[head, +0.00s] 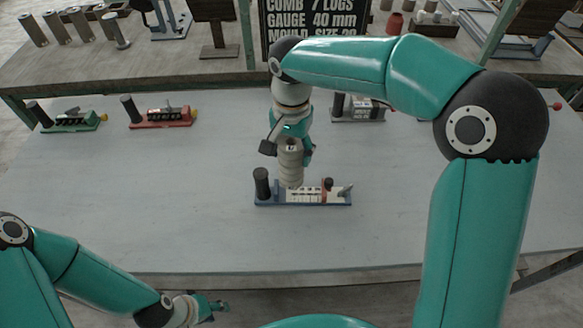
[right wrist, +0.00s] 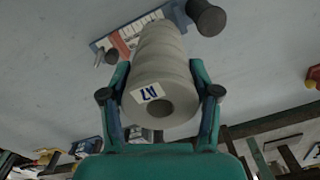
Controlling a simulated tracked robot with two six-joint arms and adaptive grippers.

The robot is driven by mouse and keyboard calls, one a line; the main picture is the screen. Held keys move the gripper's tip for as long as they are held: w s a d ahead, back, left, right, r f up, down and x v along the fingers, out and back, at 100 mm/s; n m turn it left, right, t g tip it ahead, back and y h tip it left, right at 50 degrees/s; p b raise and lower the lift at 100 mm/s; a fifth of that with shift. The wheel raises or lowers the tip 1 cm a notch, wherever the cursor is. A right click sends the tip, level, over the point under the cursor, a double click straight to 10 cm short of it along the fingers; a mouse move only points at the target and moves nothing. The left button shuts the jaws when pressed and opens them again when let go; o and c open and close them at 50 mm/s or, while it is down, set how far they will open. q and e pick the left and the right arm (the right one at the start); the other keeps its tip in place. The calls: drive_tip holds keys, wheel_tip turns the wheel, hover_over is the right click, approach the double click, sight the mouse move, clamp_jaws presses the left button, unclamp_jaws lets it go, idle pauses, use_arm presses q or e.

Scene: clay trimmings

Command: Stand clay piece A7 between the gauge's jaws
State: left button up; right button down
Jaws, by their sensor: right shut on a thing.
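Clay piece A7 (head: 290,163) is a grey ribbed cylinder. My right gripper (head: 288,140) is shut on its upper part and holds it roughly upright. In the right wrist view, the piece (right wrist: 160,75) shows its holed end and A7 label between the fingers. The gauge (head: 303,203) has a blue base, a white scale, a dark post at left and a red slider at right. The piece's lower end is over or just behind the scale; I cannot tell whether it touches. The gauge is partly hidden by the piece in the wrist view (right wrist: 101,44). My left gripper (head: 213,306) is empty, low at front left, off the table.
A green-based fixture (head: 72,125) and a red-based one (head: 160,121) stand at the table's back left. A grey one (head: 358,112) stands behind my right arm. A sign (head: 315,18) and a back bench with several cylinders lie beyond. The table around the gauge is clear.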

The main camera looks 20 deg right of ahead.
sight(291, 169)
drive_tip(key=shift+f, duration=3.05)
drive_tip(key=shift+c, duration=1.2)
unclamp_jaws()
drive_tip(key=shift+f, duration=0.1)
wheel_tip(291, 169, up, 12)
drive_tip(key=shift+r, duration=0.1)
